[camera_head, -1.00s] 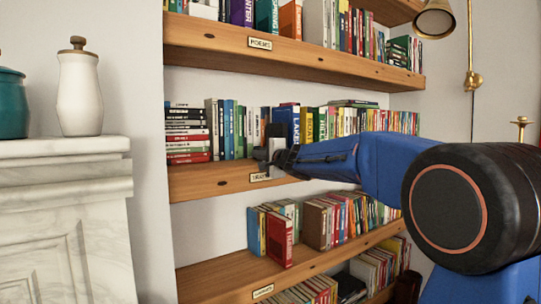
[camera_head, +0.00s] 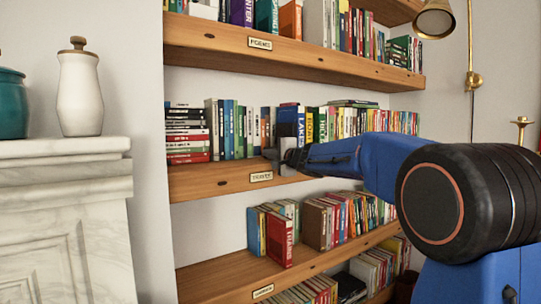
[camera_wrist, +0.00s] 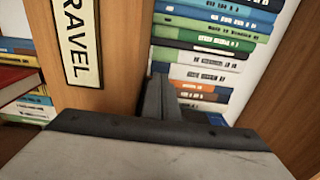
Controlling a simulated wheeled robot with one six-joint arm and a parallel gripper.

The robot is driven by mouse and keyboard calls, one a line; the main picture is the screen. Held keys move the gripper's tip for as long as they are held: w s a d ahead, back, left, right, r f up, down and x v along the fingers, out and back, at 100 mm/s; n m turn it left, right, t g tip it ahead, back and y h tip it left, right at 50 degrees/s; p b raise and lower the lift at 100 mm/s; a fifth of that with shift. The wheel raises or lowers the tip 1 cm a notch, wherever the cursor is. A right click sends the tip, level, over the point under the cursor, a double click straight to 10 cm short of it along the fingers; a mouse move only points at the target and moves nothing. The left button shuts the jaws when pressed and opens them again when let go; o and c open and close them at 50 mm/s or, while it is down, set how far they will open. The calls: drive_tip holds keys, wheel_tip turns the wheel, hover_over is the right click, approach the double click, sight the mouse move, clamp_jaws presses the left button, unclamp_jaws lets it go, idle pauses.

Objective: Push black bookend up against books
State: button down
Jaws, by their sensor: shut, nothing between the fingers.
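My gripper (camera_head: 270,155) is at the front of the middle shelf (camera_head: 205,178), just above its label. In the wrist view, its dark fingers (camera_wrist: 162,98) are together with nothing between them. Upright books (camera_head: 232,130) stand left of my gripper in the head view; they also show beyond the fingers in the wrist view (camera_wrist: 205,45). More upright books (camera_head: 345,122) stand behind and to the right. I cannot make out the black bookend for certain in either view; my gripper and wrist cover part of the shelf there.
A stack of flat books (camera_head: 187,135) lies at the shelf's left end. Shelves with books run above (camera_head: 215,40) and below (camera_head: 215,280). A marble mantel (camera_head: 65,150) with a white jar (camera_head: 80,92) stands at left. A brass lamp (camera_head: 435,20) hangs at upper right.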

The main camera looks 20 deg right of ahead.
drive_tip(key=shift+w+d+f, duration=0.1)
drive_tip(key=shift+w+d, duration=0.15)
drive_tip(key=shift+d, duration=0.45)
drive_tip(key=shift+w+d, duration=0.2)
drive_tip(key=shift+d, duration=0.45)
drive_tip(key=shift+w+d+f, duration=0.1)
drive_tip(key=shift+w+d, duration=0.15)
drive_tip(key=shift+d, duration=0.45)
drive_tip(key=shift+a, duration=0.1)
drive_tip(key=shift+s+a, duration=0.3)
drive_tip(key=shift+a, duration=0.55)
drive_tip(key=shift+s+a, duration=0.25)
drive_tip(key=shift+a, duration=0.55)
drive_tip(key=v, duration=1.4)
drive_tip(key=shift+d, duration=0.25)
drive_tip(key=shift+r, duration=0.1)
